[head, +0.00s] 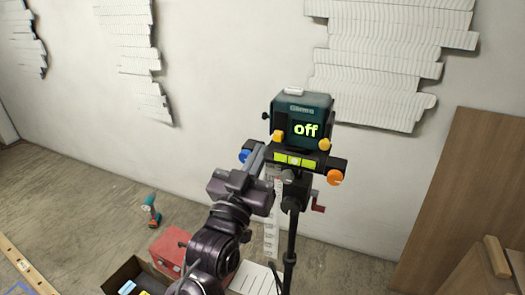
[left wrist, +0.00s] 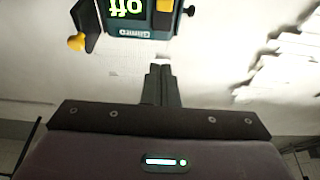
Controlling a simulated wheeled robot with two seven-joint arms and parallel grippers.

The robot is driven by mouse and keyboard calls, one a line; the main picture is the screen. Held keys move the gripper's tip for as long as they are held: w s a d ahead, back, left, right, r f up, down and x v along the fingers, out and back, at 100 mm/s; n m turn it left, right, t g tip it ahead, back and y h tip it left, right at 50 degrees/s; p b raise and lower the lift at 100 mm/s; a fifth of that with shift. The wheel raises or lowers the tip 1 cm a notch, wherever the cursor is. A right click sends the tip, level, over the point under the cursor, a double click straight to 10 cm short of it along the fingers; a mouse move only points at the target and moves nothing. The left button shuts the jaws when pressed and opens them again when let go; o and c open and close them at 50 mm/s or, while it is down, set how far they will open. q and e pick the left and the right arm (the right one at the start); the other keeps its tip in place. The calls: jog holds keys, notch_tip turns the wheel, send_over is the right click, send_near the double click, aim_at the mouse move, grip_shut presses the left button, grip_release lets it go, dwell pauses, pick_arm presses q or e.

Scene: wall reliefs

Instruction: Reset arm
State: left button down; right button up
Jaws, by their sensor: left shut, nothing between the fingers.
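My left gripper (head: 258,158) is raised in front of the tripod, at the lower left of a teal device (head: 306,110). Its fingers also show in the left wrist view (left wrist: 160,70), pressed together with nothing between them. The device sits on a black tripod (head: 291,225), and its screen reads "off" in green. It shows upside down at the top of the left wrist view (left wrist: 145,20), apart from the fingertips in that picture. My left arm hides part of the floor and things behind it. My right gripper is not in view.
The tripod head has a yellow-green level (head: 300,160), an orange knob (head: 335,177) and a blue knob (head: 244,156). A red box (head: 168,248), an open dark box (head: 122,275) and a drill (head: 151,211) are on the floor. A wooden panel (head: 465,200) stands at right.

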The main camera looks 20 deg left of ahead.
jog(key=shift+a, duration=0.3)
pick_arm(q)
jog(key=w+d+f+m+g+h, duration=0.1)
jog(key=w+f+g, duration=0.15)
jog(key=f, duration=0.95)
jog(key=w+d+f+g, duration=0.2)
jog(key=f+g, duration=0.1)
jog(key=f, duration=0.9)
jog(key=s+f+m+g, duration=0.1)
jog(key=s+f+g, duration=0.2)
jog(key=f, duration=1)
jog(key=s+f+g, duration=0.3)
jog(key=f, duration=0.9)
jog(key=s+a+f+g+y, duration=0.1)
jog(key=s+a+f+g, duration=0.1)
jog(key=s+f, duration=0.7)
jog(key=s+a+f+g, duration=0.2)
jog(key=s+f+g, duration=0.1)
jog(key=s+f, duration=0.6)
jog(key=s+a+f+g, duration=0.2)
jog(key=s+f, duration=0.3)
jog(key=s, duration=0.5)
jog(key=s+a+f+g, duration=0.2)
jog(key=s+f, duration=0.3)
jog(key=s, duration=0.5)
jog(key=shift+s+a+f+y, duration=0.25)
jog(key=shift+y, duration=0.15)
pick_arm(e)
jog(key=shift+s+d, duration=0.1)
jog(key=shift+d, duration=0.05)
